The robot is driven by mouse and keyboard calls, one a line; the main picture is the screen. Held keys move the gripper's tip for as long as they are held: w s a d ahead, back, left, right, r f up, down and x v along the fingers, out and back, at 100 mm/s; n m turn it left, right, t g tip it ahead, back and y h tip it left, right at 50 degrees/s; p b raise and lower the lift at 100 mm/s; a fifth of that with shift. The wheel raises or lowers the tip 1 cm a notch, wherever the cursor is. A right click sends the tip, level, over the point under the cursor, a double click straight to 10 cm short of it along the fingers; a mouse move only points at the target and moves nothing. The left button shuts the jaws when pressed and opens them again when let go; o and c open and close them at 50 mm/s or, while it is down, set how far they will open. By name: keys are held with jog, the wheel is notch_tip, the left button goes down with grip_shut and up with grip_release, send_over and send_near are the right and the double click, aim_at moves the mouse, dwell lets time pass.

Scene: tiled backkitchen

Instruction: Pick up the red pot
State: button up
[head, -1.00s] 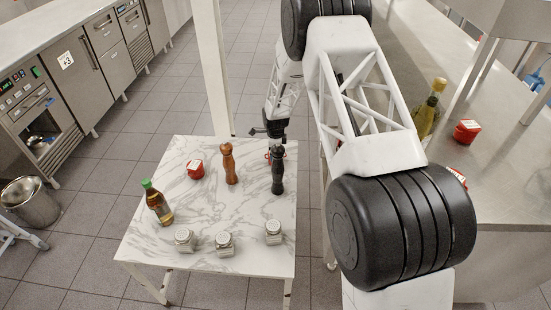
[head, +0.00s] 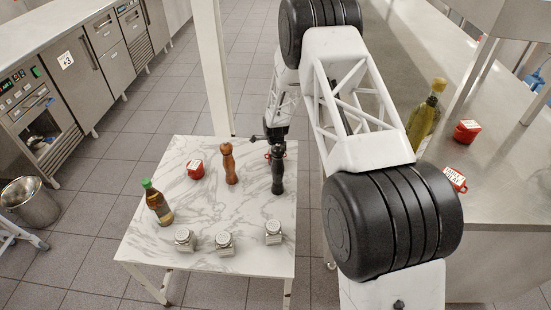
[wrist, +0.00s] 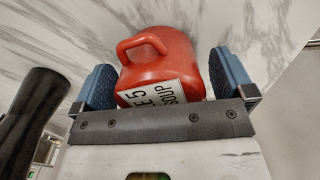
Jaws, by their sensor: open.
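A red pot (wrist: 165,62) with a loop handle and a white label reading "SOUP" shows in the wrist view. It sits on the white marbled table (head: 215,200). My gripper (wrist: 163,75) is open, with its blue finger pads on either side of the pot. Whether either pad touches it I cannot tell. In the head view my gripper (head: 272,141) is at the table's far right, behind the black mill (head: 278,172). Only a small red bit of a pot (head: 267,156) shows there; the mill and gripper hide the rest.
The black mill (wrist: 32,115) stands close left of my gripper in the wrist view. A wooden mill (head: 229,164), another red pot (head: 195,169), a bottle (head: 157,203) and three jars (head: 224,244) share the table. The right counter holds red containers (head: 467,131) and an oil bottle (head: 424,115).

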jog(key=c, duration=1.1)
jog(key=shift+r, duration=0.1)
jog(key=shift+r, duration=4.95)
